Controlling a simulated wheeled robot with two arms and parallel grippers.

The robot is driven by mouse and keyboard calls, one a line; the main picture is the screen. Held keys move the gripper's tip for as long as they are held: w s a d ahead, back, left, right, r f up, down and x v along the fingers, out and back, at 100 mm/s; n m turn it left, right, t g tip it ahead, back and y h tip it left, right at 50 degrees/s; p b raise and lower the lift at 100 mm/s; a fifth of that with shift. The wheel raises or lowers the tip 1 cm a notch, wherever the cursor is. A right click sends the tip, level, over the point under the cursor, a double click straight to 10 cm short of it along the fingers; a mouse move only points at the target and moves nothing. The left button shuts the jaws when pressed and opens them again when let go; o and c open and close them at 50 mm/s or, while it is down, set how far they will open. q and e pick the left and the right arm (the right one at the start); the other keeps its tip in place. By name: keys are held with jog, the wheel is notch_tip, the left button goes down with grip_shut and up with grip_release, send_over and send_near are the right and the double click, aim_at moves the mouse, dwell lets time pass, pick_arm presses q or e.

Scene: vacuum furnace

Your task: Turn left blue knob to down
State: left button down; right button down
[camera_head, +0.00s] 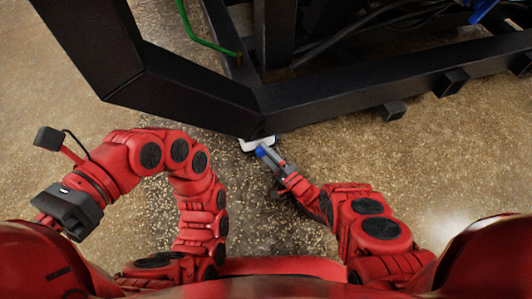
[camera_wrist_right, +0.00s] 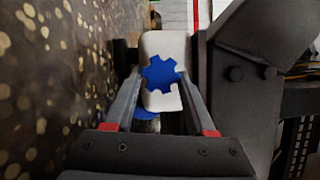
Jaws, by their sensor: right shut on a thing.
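The blue knob (camera_head: 262,151) shows small in the head view, against a white fitting (camera_head: 250,146) under the black frame. In the right wrist view the knob (camera_wrist_right: 160,73) is a toothed blue disc in front of the white fitting (camera_wrist_right: 165,43). My right gripper (camera_head: 272,158) is shut on the knob, with one finger on each side of it in the right wrist view (camera_wrist_right: 156,84). The fingers partly cover the knob's sides. My left gripper (camera_head: 68,210) is at the far left, away from the knob; its fingers cannot be made out.
A thick black frame (camera_head: 185,97) runs across the top, just above the right gripper. A dark upright (camera_wrist_right: 235,95) stands close on the right in the wrist view. A green rod (camera_head: 205,38) and dark cables (camera_head: 350,40) lie farther back. The speckled floor (camera_head: 440,150) is clear at right.

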dwell(0.3)
jog(key=shift+c, duration=1.2)
grip_release()
jog(key=shift+s+d, duration=0.1)
jog(key=shift+s+d, duration=0.25)
pick_arm(q)
jog(key=r+t+p, duration=0.1)
jog(key=r+t+y+p, duration=0.1)
jog(key=shift+w+a+r+t+p, duration=0.1)
jog(key=shift+a+t+p, duration=0.1)
jog(key=shift+t+p, duration=0.15)
pick_arm(e)
jog(key=v, duration=1.1)
